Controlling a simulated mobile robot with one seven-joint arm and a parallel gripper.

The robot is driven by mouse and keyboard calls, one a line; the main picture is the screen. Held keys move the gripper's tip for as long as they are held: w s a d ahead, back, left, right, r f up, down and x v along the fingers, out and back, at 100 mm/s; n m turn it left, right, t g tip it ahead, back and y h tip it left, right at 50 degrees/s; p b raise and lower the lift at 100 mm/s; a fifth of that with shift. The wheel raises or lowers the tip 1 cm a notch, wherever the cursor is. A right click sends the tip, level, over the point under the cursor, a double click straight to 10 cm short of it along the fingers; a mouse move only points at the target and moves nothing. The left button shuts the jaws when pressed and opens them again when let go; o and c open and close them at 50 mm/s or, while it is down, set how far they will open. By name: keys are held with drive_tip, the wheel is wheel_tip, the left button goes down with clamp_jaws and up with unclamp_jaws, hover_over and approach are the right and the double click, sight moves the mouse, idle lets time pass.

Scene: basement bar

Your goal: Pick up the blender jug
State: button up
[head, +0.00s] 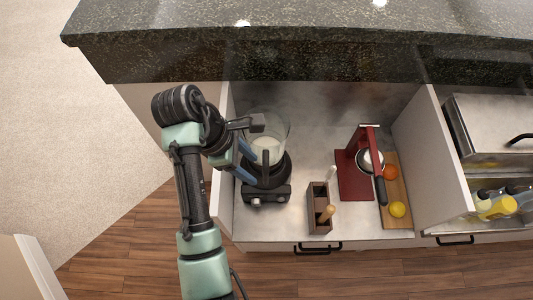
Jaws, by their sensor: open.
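The blender jug (275,130) is clear and stands upright on its black blender base (267,192), at the left end of the counter compartment. Its dark handle (265,158) shows on the front side. My gripper (251,150) is open and empty at the jug's left side, with its fingers pointing right toward it. One finger overlaps the jug's upper left edge in the picture. I cannot tell whether it touches the jug. My arm hides part of the jug's left side and the base's left edge.
A wooden holder (319,207) stands right of the base. Farther right are a dark red stand (355,178) and a wooden board (397,215) with an orange (390,172) and a lemon (397,209). A dark stone countertop (300,55) overhangs behind. White walls bound the compartment.

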sight(266, 176)
drive_tip(key=shift+d+b+x, duration=0.2)
drive_tip(key=shift+b+x, duration=0.25)
drive_tip(key=shift+x, duration=3.75)
drive_tip(key=shift+w+r, duration=0.1)
drive_tip(key=shift+w, duration=0.05)
drive_tip(key=shift+c, duration=0.2)
clamp_jaws()
drive_tip(key=shift+w+r, duration=0.1)
